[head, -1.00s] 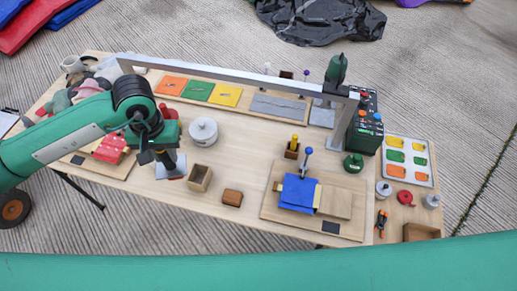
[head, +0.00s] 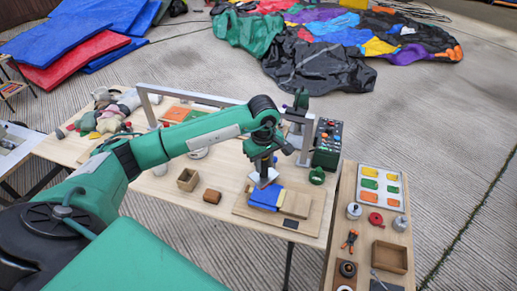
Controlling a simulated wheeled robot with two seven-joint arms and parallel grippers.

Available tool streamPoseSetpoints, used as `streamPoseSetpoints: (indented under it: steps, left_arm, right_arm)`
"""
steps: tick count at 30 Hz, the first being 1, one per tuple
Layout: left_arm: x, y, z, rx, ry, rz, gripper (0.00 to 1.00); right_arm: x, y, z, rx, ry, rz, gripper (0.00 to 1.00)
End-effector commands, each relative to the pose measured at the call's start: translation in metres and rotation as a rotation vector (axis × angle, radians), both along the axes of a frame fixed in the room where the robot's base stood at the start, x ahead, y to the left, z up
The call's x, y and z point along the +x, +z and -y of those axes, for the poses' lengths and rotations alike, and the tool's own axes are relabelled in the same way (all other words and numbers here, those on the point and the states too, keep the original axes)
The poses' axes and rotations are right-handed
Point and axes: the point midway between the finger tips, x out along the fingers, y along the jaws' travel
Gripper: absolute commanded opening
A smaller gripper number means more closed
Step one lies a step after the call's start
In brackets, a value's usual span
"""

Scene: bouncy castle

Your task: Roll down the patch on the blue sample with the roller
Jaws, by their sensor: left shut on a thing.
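The blue sample (head: 264,198) lies on a wooden board (head: 244,209) at the right end of the long table. My left gripper (head: 264,172) points down just above the sample's back edge. It is shut on a small grey thing (head: 265,181); too little of it shows to say whether this is the roller. I cannot tell whether it touches the sample. The patch cannot be made out. A yellowish strip (head: 281,196) shows at the sample's right edge, beside a pale wooden block (head: 297,204). My right gripper is not in view.
An open wooden box (head: 187,179) and a brown block (head: 212,196) stand left of the board. A metal frame (head: 306,148) and a green control box (head: 327,145) stand behind.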

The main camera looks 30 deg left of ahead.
Motion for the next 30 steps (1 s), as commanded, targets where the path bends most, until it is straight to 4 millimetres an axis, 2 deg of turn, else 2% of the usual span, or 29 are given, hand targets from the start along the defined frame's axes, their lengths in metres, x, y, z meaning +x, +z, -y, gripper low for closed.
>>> streamPoseSetpoints:
  steps: [1,3,9,14,21,25,30]
  left_arm:
    - [0.007,0.002,-0.015,-0.002,0.123,-0.007,0.03]
    - [0.015,-0.001,-0.031,-0.003,0.270,-0.014,0.03]
    - [0.024,-0.008,-0.058,-0.003,0.501,-0.023,0.03]
    - [0.025,-0.017,-0.061,-0.003,0.531,-0.024,0.03]
    - [0.025,-0.041,-0.060,-0.002,0.528,-0.025,0.03]
    - [0.024,-0.054,-0.061,-0.001,0.526,-0.024,0.03]
    - [0.025,-0.060,-0.061,-0.002,0.526,-0.023,0.03]
  right_arm:
    - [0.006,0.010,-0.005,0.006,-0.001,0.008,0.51]
    - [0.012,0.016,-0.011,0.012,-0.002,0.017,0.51]
    - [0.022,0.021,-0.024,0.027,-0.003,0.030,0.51]
    - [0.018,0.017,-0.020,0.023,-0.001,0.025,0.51]
    - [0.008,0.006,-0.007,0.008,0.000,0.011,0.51]
    - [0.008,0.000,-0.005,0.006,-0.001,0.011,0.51]
    - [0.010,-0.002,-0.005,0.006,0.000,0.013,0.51]
